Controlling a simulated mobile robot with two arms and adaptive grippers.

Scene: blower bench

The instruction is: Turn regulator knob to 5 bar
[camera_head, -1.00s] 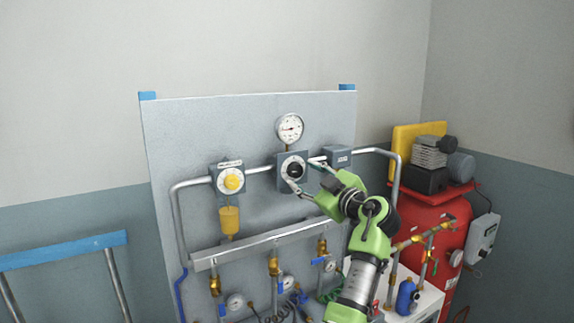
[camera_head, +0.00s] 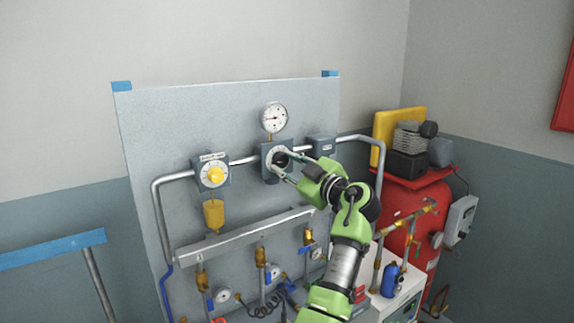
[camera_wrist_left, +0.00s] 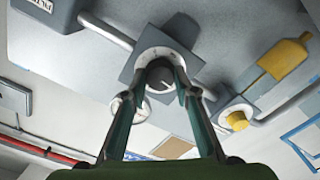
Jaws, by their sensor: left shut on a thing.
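The regulator (camera_head: 266,166) is a grey-blue block with a pale dial and a dark knob (camera_head: 282,160), mounted on the upright grey panel. A round white pressure gauge (camera_head: 274,117) stands above it; its reading is too small to tell. My left gripper (camera_head: 285,166) reaches in from the lower right, with its fingers at the knob. In the left wrist view, its fingers (camera_wrist_left: 160,75) are closed on either side of the knob (camera_wrist_left: 159,84), which they partly hide. The gauge also shows there (camera_wrist_left: 128,107), partly behind the left finger. My right gripper is in neither view.
A filter unit with a yellow knob (camera_head: 215,174) and yellow bowl (camera_head: 214,215) is left of the regulator. A grey box (camera_head: 321,146) is close on its right. Pipes and a manifold (camera_head: 245,235) run across the panel. A red tank (camera_head: 415,205) stands at right.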

